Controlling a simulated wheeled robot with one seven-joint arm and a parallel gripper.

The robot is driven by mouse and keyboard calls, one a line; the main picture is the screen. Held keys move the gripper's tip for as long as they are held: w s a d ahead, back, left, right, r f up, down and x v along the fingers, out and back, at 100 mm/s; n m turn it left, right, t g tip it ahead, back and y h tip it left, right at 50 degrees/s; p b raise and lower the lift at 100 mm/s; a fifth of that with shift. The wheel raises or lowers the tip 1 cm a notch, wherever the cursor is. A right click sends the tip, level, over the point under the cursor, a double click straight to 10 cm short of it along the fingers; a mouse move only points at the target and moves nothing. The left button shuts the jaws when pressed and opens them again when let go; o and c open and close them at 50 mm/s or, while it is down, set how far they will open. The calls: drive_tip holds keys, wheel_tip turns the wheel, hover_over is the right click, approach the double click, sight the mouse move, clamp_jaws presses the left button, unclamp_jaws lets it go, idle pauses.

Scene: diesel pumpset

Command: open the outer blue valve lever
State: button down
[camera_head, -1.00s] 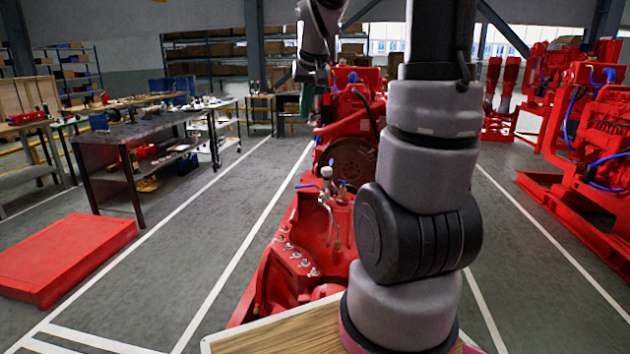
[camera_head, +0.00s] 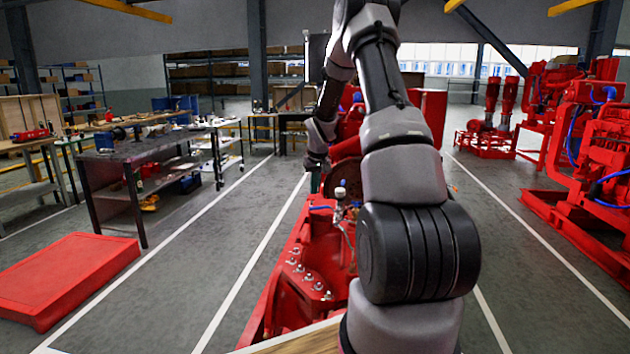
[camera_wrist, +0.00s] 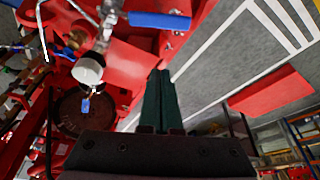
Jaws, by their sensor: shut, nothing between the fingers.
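A long blue valve lever (camera_wrist: 160,20) shows at the top of the wrist view, attached to a silver fitting (camera_wrist: 108,20) on the red pumpset. It also shows in the head view as a small blue bar (camera_head: 320,208) left of the white-topped fitting (camera_head: 340,192). A second, smaller blue lever (camera_wrist: 86,105) hangs by the white cap (camera_wrist: 89,71) in the wrist view. My gripper (camera_wrist: 160,75) has its dark green fingers together, empty, pointing toward the long lever with a gap between. In the head view my gripper (camera_head: 315,184) hangs just above that lever.
The red pumpset (camera_head: 290,300) fills the area below, with several bolts on its near plate. A low red platform (camera_head: 65,275) lies on the floor at left.

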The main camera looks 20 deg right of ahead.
drive_tip(key=s+f, duration=0.2)
drive_tip(key=f, duration=0.1)
drive_tip(key=shift+s+a+f, duration=0.2)
drive_tip(key=shift+s+f, duration=0.05)
drive_tip(key=shift+s, duration=0.15)
